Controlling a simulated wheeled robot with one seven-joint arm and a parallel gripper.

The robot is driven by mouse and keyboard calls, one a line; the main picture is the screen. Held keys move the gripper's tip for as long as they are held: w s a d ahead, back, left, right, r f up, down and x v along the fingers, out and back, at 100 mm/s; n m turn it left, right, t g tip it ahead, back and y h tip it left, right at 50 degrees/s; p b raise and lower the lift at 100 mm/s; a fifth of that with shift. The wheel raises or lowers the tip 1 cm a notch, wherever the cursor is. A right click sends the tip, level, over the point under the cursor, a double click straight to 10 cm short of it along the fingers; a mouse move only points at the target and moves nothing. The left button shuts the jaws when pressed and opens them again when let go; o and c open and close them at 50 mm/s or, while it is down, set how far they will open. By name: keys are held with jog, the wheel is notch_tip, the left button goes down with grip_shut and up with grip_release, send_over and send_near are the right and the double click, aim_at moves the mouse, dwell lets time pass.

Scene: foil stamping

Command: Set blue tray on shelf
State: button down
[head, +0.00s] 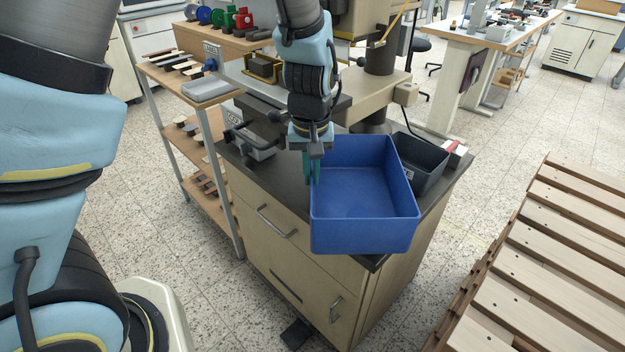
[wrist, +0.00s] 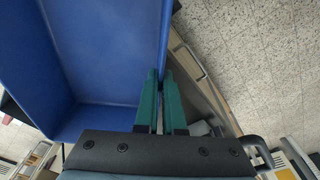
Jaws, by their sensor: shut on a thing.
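The blue tray (head: 365,190) is an empty, deep, open box over the front part of the cabinet's dark top in the head view. Its front end reaches past the cabinet's front edge. I cannot tell whether its base touches the top. My gripper (head: 313,172) is at the tray's left wall, pointing down, shut on that wall. In the wrist view the green fingers (wrist: 160,100) straddle the wall of the tray (wrist: 95,50). A shelf unit (head: 185,130) with a wooden top board and lower boards stands to the left of the cabinet.
A dark grey bin (head: 421,162) stands on the cabinet top right of the tray. A clamp-like vise (head: 250,142) is to its left, and the press (head: 375,70) stands behind. The shelf's boards hold small parts and a grey tray (head: 206,89). A slatted wooden pallet (head: 560,260) is at right.

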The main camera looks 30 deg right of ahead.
jog(key=shift+d+f+p, duration=0.2)
jog(key=shift+f+p, duration=0.2)
jog(key=shift+f, duration=1.35)
jog(key=shift+f, duration=0.15)
jog(key=c, duration=1)
grip_release()
jog(key=r, duration=0.8)
jog(key=s+r, duration=0.1)
jog(key=r, duration=0.3)
jog(key=shift+a+r+b, duration=0.15)
jog(key=shift+a+b, duration=0.2)
jog(key=shift+b, duration=0.05)
jog(key=shift+a, duration=0.1)
